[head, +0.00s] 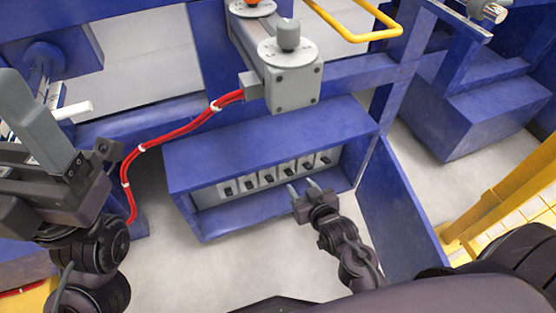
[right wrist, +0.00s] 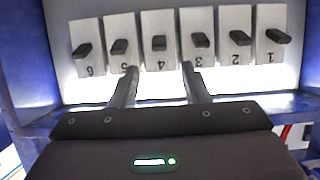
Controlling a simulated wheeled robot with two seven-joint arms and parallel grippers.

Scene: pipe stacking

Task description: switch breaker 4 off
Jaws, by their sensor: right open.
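Breaker 4 (right wrist: 160,43) is in the row of numbered breakers in the right wrist view, where the numbers show upside down. Its dark lever sticks out of a pale plate; I cannot tell its on or off position. My right gripper (head: 303,187) is open and empty, just in front of the row. In the right wrist view its fingertips (right wrist: 158,69) sit either side of breaker 4's column, apart from the lever. My left gripper (head: 45,150) is at the left edge, its jaws unclear.
The breakers sit inside a blue open-fronted box (head: 270,143). Breaker 5 (right wrist: 119,46) and breaker 3 (right wrist: 202,40) stand close on either side. A grey switch box (head: 292,85) with a red cable (head: 170,136) is above. A blue panel (head: 400,215) stands to the right.

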